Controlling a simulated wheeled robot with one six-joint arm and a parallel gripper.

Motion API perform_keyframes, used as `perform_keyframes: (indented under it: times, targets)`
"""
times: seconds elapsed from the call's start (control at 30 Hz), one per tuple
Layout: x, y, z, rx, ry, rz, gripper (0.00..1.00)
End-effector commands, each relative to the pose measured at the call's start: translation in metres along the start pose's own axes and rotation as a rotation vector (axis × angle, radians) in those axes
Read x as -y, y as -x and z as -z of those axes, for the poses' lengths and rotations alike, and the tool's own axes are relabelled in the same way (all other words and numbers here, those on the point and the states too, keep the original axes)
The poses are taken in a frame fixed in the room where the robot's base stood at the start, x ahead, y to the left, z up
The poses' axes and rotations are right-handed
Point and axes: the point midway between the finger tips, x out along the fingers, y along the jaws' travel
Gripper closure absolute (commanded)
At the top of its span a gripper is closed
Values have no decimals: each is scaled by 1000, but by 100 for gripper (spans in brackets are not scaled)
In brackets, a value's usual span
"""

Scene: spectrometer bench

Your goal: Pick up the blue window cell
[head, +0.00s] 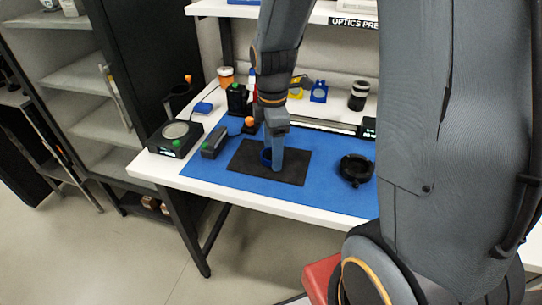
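A small blue round piece, seemingly the blue window cell (265,157), is at the black mat (245,160) on the bench. Only its left part shows; my gripper hides the rest. My gripper (275,165) points down over the mat, right at the blue piece. Its fingers are seen edge-on, so I cannot tell whether they are open or shut on it. Another blue piece, a small upright block with a round opening (319,92), stands at the back of the bench beside a yellow one (296,89).
A black ring-shaped holder (356,169) sits right of the mat on the blue bench cover (335,195). A dark grey box (214,142) and a black device with a round plate (175,137) stand to the left. Bottles and an orange-topped jar (226,76) stand behind.

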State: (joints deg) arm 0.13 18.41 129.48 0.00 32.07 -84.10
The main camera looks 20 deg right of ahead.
Motion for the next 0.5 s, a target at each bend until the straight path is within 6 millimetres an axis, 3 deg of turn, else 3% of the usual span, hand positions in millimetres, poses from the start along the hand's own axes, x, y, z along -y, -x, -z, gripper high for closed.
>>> perform_keyframes:
  times: [0.1, 0.33, 0.4, 0.5]
  targets:
    - [0, 0, 0, 0, 1, 0, 38]
    - [0, 0, 0, 0, 1, 0, 77]
    - [0, 0, 0, 0, 1, 0, 82]
    - [0, 0, 0, 0, 1, 0, 82]
